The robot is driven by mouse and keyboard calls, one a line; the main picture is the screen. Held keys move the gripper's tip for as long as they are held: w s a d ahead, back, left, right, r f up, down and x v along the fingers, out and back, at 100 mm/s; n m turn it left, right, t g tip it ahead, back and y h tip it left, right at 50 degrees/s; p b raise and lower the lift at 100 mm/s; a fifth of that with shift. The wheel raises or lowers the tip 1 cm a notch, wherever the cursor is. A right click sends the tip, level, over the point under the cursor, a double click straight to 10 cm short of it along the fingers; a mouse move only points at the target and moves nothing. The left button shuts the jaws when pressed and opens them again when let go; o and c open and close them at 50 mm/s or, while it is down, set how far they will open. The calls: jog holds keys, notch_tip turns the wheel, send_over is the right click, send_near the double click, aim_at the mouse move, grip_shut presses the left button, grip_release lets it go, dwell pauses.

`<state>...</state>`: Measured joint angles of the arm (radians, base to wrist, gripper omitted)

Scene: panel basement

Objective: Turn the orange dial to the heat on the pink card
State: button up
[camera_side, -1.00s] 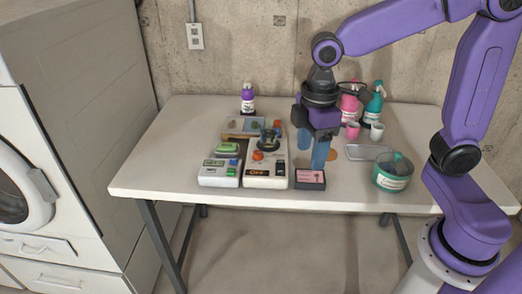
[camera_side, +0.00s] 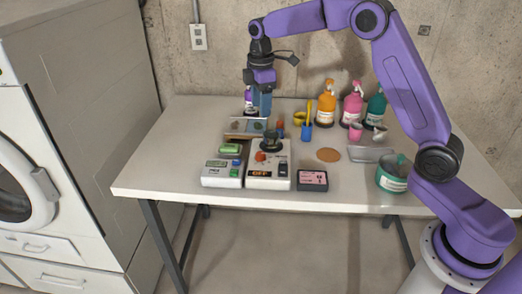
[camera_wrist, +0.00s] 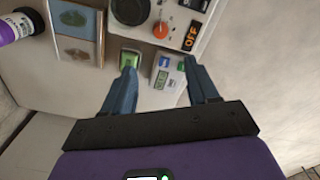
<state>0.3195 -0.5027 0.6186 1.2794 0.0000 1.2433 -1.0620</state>
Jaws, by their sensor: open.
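The orange dial (camera_side: 261,156) is on the front of a white hotplate unit (camera_side: 269,181); it also shows in the wrist view (camera_wrist: 161,30). Beside it there, a small display (camera_wrist: 191,37) reads OFF in orange. The pink card (camera_side: 313,177) lies in a dark frame right of the unit; its print is too small to read. My gripper (camera_side: 262,108) hangs above the back left of the table, behind and higher than the dial. In the wrist view its blue fingers (camera_wrist: 160,72) are apart with nothing held between them.
A second white device (camera_side: 222,175) with a green button stands left of the unit. A tray with pictures (camera_side: 246,127) and a purple bottle (camera_side: 249,102) are behind. Orange (camera_side: 326,105), pink (camera_side: 352,108) and teal (camera_side: 375,108) bottles stand at the back right. The front right tabletop has a green pot (camera_side: 391,178).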

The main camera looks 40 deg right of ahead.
aim_at(261, 153)
notch_tip(261, 153, down, 17)
jog(key=shift+r, duration=0.15)
dwell(0.4)
jog(key=c, duration=1)
